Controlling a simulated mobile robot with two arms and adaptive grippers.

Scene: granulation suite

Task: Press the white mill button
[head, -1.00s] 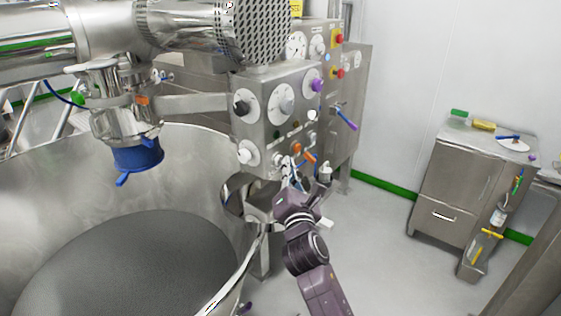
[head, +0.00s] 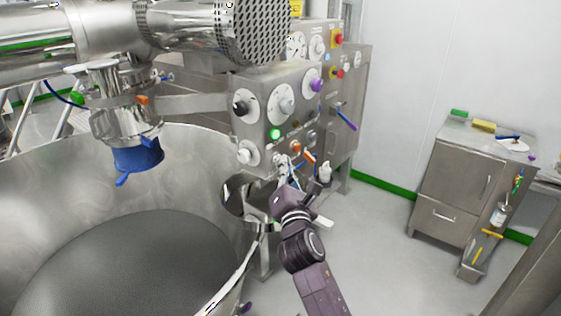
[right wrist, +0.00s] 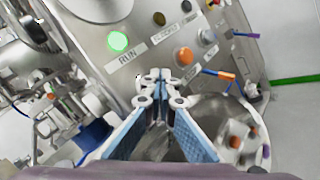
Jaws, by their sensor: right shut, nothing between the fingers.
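The steel control box (head: 262,110) stands beside the large bowl and carries dials, lamps and buttons. A small white button (head: 312,115) is on its front, toward the right edge. It also shows in the right wrist view (right wrist: 207,36), near an orange button (right wrist: 184,56). A green lamp (head: 275,134) is lit; in the right wrist view it sits above a RUN label (right wrist: 119,42). My right gripper (head: 283,163) is shut and empty at the lower part of the box front. In the right wrist view its fingertips (right wrist: 160,78) are below the label row, apart from the white button. My left gripper is not in view.
The steel bowl (head: 200,155) stands at left, with a blue-collared fitting (head: 138,155) above it. An orange-and-blue lever (head: 309,157) sticks out near my gripper. A steel cabinet (head: 455,170) stands at right. The floor between box and cabinet is clear.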

